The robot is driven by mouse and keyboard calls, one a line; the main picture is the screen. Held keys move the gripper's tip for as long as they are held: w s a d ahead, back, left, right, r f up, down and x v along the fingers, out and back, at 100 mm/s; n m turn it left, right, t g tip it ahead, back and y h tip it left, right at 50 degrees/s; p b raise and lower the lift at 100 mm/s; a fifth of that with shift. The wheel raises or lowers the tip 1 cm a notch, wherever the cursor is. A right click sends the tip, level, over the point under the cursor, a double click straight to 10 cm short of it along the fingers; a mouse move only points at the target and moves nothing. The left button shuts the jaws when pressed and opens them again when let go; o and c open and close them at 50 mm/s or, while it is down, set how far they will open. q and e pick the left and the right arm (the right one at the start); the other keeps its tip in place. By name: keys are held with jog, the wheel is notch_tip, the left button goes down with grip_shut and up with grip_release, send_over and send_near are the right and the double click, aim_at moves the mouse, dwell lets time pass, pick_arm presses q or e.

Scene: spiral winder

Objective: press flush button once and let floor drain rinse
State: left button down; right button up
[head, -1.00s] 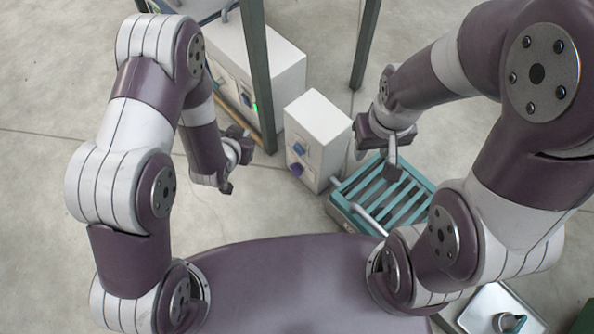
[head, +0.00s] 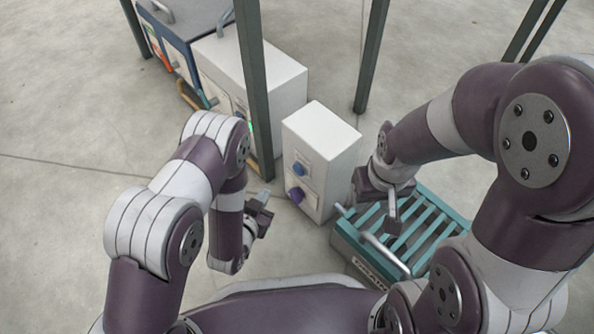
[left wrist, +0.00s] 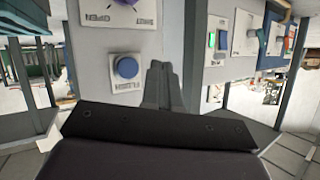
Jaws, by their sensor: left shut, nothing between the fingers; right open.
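The white box (head: 325,140) stands on the floor near the middle of the head view. Its front has a blue button (head: 299,169) above a purple knob (head: 297,195). My left gripper (head: 263,196) is shut and empty, just left of the box front and apart from it. The left wrist view looks upside down; the blue flush button (left wrist: 127,66) shows left of the shut fingers (left wrist: 163,85). The knob (left wrist: 125,2) is cut off at the top. The teal slatted floor drain (head: 345,240) is right of the box. My open right gripper (head: 390,212) hangs above its left part.
A green post (head: 256,90) stands just behind my left gripper, beside a larger white cabinet (head: 285,80). Another post (head: 371,55) stands behind the box. A grey bar handle (head: 385,252) crosses the drain's front. Open floor lies to the left.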

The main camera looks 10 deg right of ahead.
aim_at(299, 170)
pick_arm(q)
jog(key=w+d, duration=0.4)
jog(key=d, duration=0.2)
jog(key=shift+w+b, duration=0.15)
jog(key=shift+b, duration=0.25)
dwell(1.7)
jog(key=shift+w+d, duration=0.25)
jog(key=shift+d, duration=0.1)
jog(key=shift+w+d, duration=0.25)
jog(key=shift+d, duration=0.1)
dwell(0.8)
jog(key=shift+a, duration=0.1)
jog(key=shift+s+a+p, duration=0.4)
jog(key=shift+s+a, duration=0.05)
jog(key=shift+a, duration=0.15)
